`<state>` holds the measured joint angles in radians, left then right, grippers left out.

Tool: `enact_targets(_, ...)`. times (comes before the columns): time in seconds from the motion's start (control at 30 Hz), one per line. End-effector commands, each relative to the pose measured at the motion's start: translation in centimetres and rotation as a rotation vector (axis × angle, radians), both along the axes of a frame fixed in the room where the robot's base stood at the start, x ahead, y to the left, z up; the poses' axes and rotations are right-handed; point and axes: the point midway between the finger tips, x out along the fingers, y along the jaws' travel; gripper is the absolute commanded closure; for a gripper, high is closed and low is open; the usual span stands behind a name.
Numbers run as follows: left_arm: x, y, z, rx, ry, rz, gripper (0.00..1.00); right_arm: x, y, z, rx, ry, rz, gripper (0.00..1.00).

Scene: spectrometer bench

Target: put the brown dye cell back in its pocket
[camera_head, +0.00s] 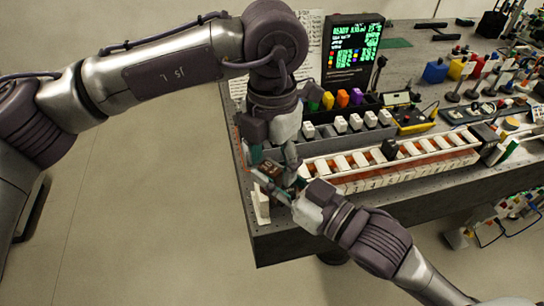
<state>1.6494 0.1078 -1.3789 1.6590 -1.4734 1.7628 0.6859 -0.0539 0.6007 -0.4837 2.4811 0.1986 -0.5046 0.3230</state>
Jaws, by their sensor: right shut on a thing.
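The brown dye cell (270,168) is a small dark brown block near the left end of the bench. My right gripper (281,184), reaching in from the lower right, is shut on it. My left gripper (273,155) comes down from above. Its fingers are spread apart just above and beside the cell, and I cannot tell whether they touch it. The long white and orange rack (345,184) runs right from the grippers with a row of white blocks in it. Its left end is partly hidden by the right gripper, and I cannot make out an empty pocket.
Behind the rack is a grey holder (325,146) with white-topped pieces and coloured pieces behind it. A monitor (353,48) and a yellow device (409,116) stand farther back. The bench's front edge (290,240) is close below the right gripper.

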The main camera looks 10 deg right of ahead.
Motion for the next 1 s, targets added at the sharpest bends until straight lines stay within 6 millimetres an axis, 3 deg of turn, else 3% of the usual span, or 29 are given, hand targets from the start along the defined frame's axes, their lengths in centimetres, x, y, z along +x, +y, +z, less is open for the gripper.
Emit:
enact_targets(0.03,0.0,0.0,0.0,0.0,0.0,0.0,0.47,0.0,0.0,0.0,0.0,0.0,0.0,1.0)
enact_targets(0.3,-0.1,0.0,0.0,0.0,0.002,-0.002,0.92,0.0,0.0,0.1,0.001,-0.003,0.0,1.0)
enact_targets(0.33,-0.1,-0.1,0.0,-0.001,0.003,-0.002,0.93,0.0,0.0,0.1,0.002,-0.004,0.0,0.75)
enact_targets(0.5,-0.1,0.0,-0.1,0.0,0.004,-0.002,0.93,0.0,0.0,0.2,0.002,-0.006,0.0,0.49)
enact_targets(0.83,0.0,0.0,0.0,0.0,0.001,0.0,0.93,0.0,0.0,-0.3,-0.009,0.004,-0.002,0.49)
enact_targets(0.93,0.0,0.0,0.0,0.0,0.001,0.0,0.93,0.1,-0.2,-2.0,-0.059,0.034,-0.008,0.49)
enact_targets(1.0,0.0,0.0,0.0,0.001,0.001,0.0,0.93,0.0,-0.4,-4.4,-0.129,0.072,-0.014,0.49)
